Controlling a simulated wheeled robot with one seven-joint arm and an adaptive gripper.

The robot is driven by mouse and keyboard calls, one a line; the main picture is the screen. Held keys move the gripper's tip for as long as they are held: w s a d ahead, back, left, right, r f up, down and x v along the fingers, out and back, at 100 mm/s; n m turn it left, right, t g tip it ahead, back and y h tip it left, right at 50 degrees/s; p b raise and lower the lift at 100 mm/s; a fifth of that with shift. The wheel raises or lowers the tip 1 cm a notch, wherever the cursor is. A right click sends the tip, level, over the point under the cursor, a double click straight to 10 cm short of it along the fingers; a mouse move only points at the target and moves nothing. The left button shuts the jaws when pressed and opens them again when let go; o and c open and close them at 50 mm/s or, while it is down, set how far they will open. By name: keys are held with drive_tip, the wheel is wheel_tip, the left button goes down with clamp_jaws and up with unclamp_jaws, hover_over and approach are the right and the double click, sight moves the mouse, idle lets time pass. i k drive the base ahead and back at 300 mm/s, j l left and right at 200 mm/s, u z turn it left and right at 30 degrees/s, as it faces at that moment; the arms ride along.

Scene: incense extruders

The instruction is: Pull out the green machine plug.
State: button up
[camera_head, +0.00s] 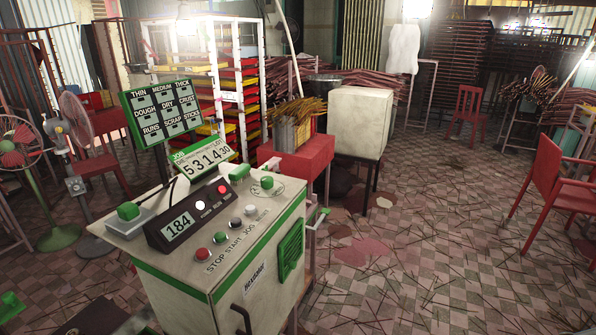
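A cream machine cabinet (228,262) with green trim stands at the front, its sloped top facing me. A green cube (128,211) sits on a grey plate at the top's left edge. A green knob (267,182) stands on a round disc at the top's right. A green-and-pale piece (239,173) lies behind the dark display box (190,215), with a dark cable near it. A small green piece (11,301) also shows at the lower left corner. I cannot tell which green part is the plug. My gripper is not in view.
Several coloured buttons (220,238) line the cabinet front, above a dark handle (241,318). Fans (75,120) stand at the left. A red box (300,160) with sticks and a cream cabinet (360,122) stand behind. The tiled floor (440,240) at the right is open, strewn with thin sticks.

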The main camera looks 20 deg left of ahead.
sight(128, 211)
drive_tip(key=i+u, duration=0.35)
drive_tip(key=i+l+u, duration=0.2)
drive_tip(key=u, duration=0.15)
drive_tip(key=i+l+u, duration=0.1)
drive_tip(key=i+u, duration=0.15)
drive_tip(key=u, duration=0.2)
drive_tip(key=i+l+u, duration=0.2)
drive_tip(key=u, duration=0.25)
drive_tip(key=i+l+u, duration=0.15)
drive_tip(key=u, duration=0.3)
